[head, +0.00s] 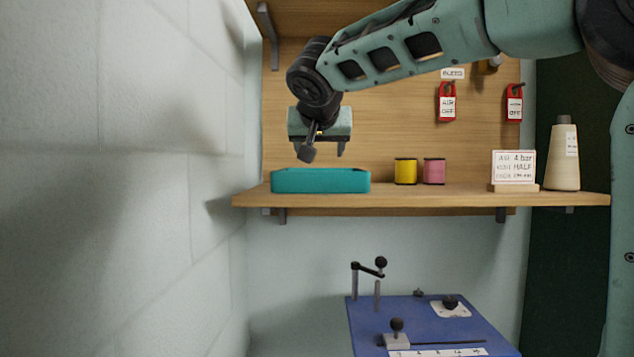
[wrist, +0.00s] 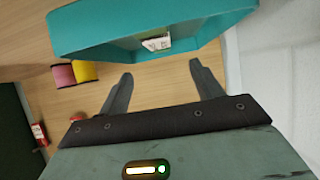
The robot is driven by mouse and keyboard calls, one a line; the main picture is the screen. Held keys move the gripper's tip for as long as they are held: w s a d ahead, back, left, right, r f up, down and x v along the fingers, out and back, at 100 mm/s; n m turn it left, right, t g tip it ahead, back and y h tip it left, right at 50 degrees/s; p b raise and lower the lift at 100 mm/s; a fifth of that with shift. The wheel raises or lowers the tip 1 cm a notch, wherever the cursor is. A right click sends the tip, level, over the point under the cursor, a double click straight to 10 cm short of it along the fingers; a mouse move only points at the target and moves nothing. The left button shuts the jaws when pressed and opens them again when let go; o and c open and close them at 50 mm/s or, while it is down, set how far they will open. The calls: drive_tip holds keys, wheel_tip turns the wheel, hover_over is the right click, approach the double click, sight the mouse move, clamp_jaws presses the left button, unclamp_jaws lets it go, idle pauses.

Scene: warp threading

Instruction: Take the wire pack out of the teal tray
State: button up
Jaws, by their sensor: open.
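The teal tray (head: 320,182) stands on the wooden shelf at its left end. In the wrist view the tray (wrist: 95,35) fills the top, and a small pale pack with dark marks (wrist: 157,43), likely the wire pack, shows inside it. In the head view the tray's wall hides what is inside. My gripper (head: 322,152) is open and empty, pointing down above the tray. In the wrist view my gripper's two fingers (wrist: 160,80) are spread apart, short of the tray's wall and touching nothing.
A yellow spool (head: 405,171) and a pink spool (head: 434,171) stand right of the tray on the shelf (head: 450,193). A sign card (head: 514,168) and a cream thread cone (head: 563,155) are farther right. A white wall (head: 150,180) rises close on the left.

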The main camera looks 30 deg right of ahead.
drive_tip(key=x, duration=0.5)
drive_tip(key=shift+d, duration=0.1)
drive_tip(key=shift+f+x, duration=0.25)
drive_tip(key=shift+x, duration=2.45)
drive_tip(key=shift+s, duration=0.2)
drive_tip(key=shift+c, duration=0.3)
drive_tip(key=c, duration=1.3)
